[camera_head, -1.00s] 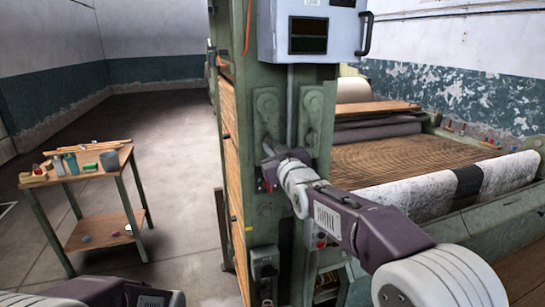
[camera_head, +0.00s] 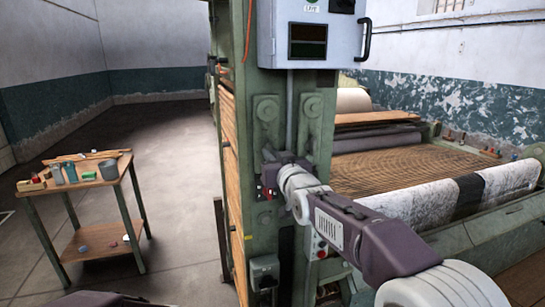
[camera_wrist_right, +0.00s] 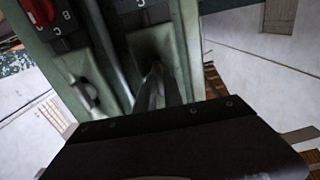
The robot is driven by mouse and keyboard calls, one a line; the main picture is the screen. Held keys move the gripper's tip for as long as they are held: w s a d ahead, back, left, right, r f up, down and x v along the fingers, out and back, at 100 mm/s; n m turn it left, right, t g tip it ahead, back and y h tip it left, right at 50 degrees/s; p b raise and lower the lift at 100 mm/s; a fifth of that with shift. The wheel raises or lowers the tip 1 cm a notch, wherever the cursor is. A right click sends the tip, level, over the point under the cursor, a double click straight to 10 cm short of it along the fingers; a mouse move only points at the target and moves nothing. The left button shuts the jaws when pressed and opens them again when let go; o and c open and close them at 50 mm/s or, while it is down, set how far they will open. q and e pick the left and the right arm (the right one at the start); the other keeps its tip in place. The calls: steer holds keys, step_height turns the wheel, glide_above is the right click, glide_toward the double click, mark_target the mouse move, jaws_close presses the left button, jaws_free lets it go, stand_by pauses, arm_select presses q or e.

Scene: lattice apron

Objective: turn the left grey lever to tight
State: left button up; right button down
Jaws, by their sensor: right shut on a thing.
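Two green plates with round bosses sit side by side on the green machine post, the left plate (camera_head: 266,110) and the right plate (camera_head: 313,106). My right gripper (camera_head: 270,168) is at the lower end of the left plate and is shut on the left grey lever, which it mostly hides in the head view. In the right wrist view a narrow grey shape, the lever between the fingers (camera_wrist_right: 158,88), stands against a green plate; its exact angle is unclear. Another grey lever (camera_wrist_right: 86,93) shows on the neighbouring plate. My left gripper is out of view.
A red knob (camera_wrist_right: 38,10) with a lettered dial is close by. A grey control box (camera_head: 308,35) hangs above the plates. A wooden side table (camera_head: 95,180) with tools stands left over clear floor. The roller bed (camera_head: 420,165) extends right.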

steer(key=c, duration=1.6)
jaws_free()
steer(key=shift+o, duration=0.7)
steer(key=shift+w+f, duration=0.1)
steer(key=shift+w, duration=0.05)
steer(key=b+v, duration=0.3)
steer(key=v, duration=0.6)
steer(key=shift+a, duration=0.1)
